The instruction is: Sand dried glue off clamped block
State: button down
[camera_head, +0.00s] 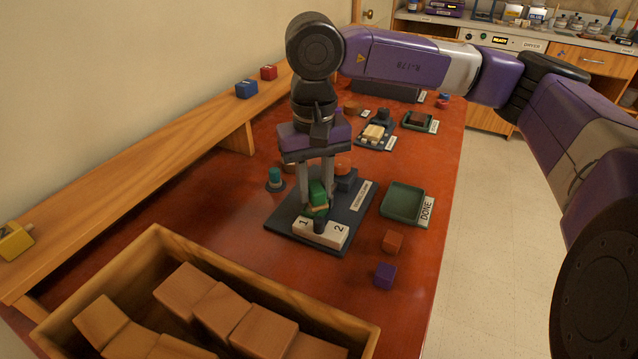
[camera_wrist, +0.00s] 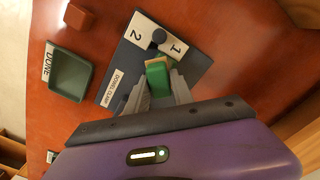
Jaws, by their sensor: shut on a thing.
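My gripper (camera_head: 317,196) is shut on a green block (camera_head: 318,190) with a tan lower part, which looks like a sanding block. It holds the block upright over the dark clamp board (camera_head: 285,230). In the wrist view the green block (camera_wrist: 158,80) sits between the fingertips, its tan edge towards a white plate (camera_wrist: 150,32) marked 1 and 2. A dark round knob (camera_wrist: 159,36) stands at that plate. In the head view the white plate (camera_head: 335,237) lies just in front of the fingers. I cannot make out a clamped block or dried glue, nor whether the tan part touches anything.
A green tray (camera_head: 403,200) labelled DONE stands right of the board. A wooden crate (camera_head: 190,245) of blocks fills the near left. A teal peg (camera_head: 275,178) stands left.

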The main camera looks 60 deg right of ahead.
jog(key=shift+a+f+b, duration=0.2)
jog(key=shift+a+b, duration=0.6)
jog(key=shift+a, duration=0.4)
jog(key=shift+s+a, duration=0.1)
jog(key=shift+a, duration=0.45)
notch_tip(320, 180, up, 6)
jog(key=p, duration=0.1)
jog(key=shift+p, duration=0.35)
jog(key=shift+r, duration=0.15)
notch_tip(320, 180, up, 3)
jog(key=shift+f+p, duration=0.1)
jog(key=shift+p, duration=0.35)
jog(key=shift+f, duration=0.1)
jog(key=b, duration=0.8)
send_over(307, 219)
notch_tip(307, 219, down, 7)
jog(key=shift+s+f, duration=0.1)
jog(key=shift+f, duration=0.1)
